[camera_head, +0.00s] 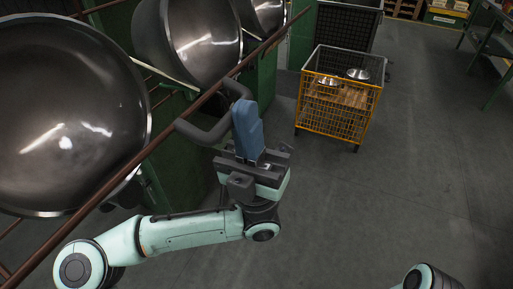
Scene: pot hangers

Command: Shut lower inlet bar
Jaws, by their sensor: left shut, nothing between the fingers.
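A long brown bar (95,203) runs diagonally from the lower left to the upper right, in front of the large steel bowls. A dark grey bent handle (205,131) sticks out beside it near the middle. My left gripper (246,113) is shut, with its blue fingers pointing up next to the handle's right end. Whether the fingers touch the handle I cannot tell. Part of my right arm (432,278) shows at the bottom right edge; its gripper is out of view. I cannot tell which part is the lower inlet bar.
Large steel bowls (65,115) hang at the left and top, close to my left arm. A yellow wire cart (333,130) with small metal bowls stands beyond the gripper. The grey floor at the right is clear. A green table (487,50) stands at the top right.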

